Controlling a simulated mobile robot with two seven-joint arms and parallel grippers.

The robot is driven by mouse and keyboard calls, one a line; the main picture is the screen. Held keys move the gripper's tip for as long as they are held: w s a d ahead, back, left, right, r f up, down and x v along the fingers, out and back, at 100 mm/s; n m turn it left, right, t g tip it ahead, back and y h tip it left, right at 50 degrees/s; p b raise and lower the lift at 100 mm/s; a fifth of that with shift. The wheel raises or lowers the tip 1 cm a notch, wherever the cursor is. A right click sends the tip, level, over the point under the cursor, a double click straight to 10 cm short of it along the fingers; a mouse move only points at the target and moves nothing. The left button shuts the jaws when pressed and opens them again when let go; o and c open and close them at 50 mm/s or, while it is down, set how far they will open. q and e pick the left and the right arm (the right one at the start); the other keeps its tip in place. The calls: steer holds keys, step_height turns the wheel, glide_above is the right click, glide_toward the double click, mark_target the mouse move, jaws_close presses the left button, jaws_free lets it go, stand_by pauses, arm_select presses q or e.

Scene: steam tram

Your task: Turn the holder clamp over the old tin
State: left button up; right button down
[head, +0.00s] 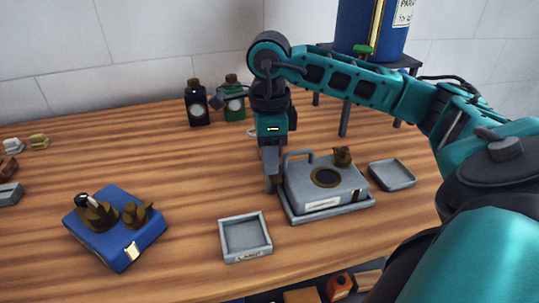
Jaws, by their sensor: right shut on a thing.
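A grey box-like holder (301,188) with a round dark opening, a bent handle and a small brass clamp (342,156) on its top is at the right of the table, in or on a shallow grey tray (343,208). My right gripper (271,188) points down at the holder's left end, beside the handle, and is shut on it as far as shows; the fingers hide the contact. A square open tin (230,254) with a small label stands empty in front. Another shallow grey tin (407,183) is right of the holder. I cannot tell which is the old tin.
A blue block (118,255) with brass fittings is at the left. A black bottle (196,112) and a green bottle (234,109) stand at the back. A blue tank (357,30) on a stand (345,118) is behind my right arm. The middle left is clear.

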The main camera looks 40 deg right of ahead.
steer(key=shift+n+b, duration=0.45)
steer(key=shift+n, duration=0.75)
steer(key=n+b, duration=0.1)
steer(key=n, duration=0.1)
steer(key=shift+n, duration=0.4)
steer(key=n, duration=0.2)
steer(key=shift+n+b, duration=0.35)
steer(key=shift+n, duration=0.05)
steer(key=shift+n+b, duration=0.3)
steer(key=shift+n, duration=0.5)
steer(key=n, duration=0.2)
steer(key=shift+n+b, duration=0.3)
steer(key=shift+b, duration=0.05)
steer(key=shift+s+n, duration=0.1)
steer(key=shift+n, duration=0.8)
arm_select(q)
steer(key=shift+w+d+f+h+b, duration=0.2)
steer(key=shift+w+d+f, duration=0.15)
steer(key=shift+d, duration=0.15)
steer(key=shift+w+d+f+h+b, duration=0.2)
steer(key=shift+w+d+f, duration=0.1)
steer(key=shift+d, duration=0.2)
arm_select(e)
steer(key=shift+n, duration=0.5)
arm_select(q)
steer(key=shift+s+f, duration=0.1)
steer(key=shift+f, duration=0.05)
